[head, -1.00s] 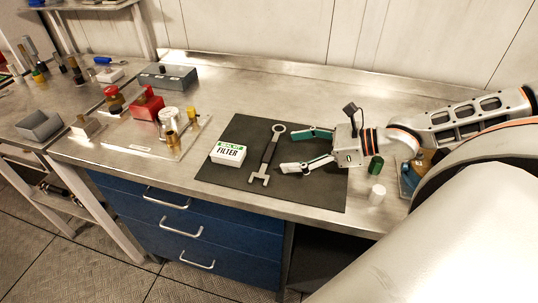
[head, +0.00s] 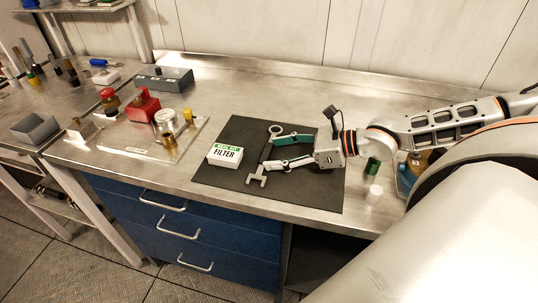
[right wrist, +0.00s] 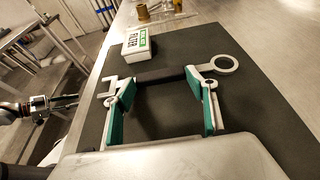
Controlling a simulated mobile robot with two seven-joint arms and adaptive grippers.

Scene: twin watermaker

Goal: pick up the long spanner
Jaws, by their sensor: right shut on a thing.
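The long spanner lies on the dark mat (head: 222,190), with a dark handle (head: 267,155), an open jaw (head: 257,179) and a ring end (head: 276,130). My right gripper (head: 271,152) is at its handle, the two green-padded fingers standing apart along its length. In the right wrist view the spanner (right wrist: 160,75) runs across between the fingertips (right wrist: 163,82), its jaw and ring showing outside them. The gripper is shut on the spanner, low over the mat. What seems to be my left gripper (right wrist: 66,100) shows small at the left of the right wrist view.
A white seal kit filter box (head: 225,155) stands on the mat left of the spanner. A green cylinder (head: 372,166) and a white cylinder (head: 375,192) stand right of the mat. A tray (head: 135,150) with several fittings is at the left.

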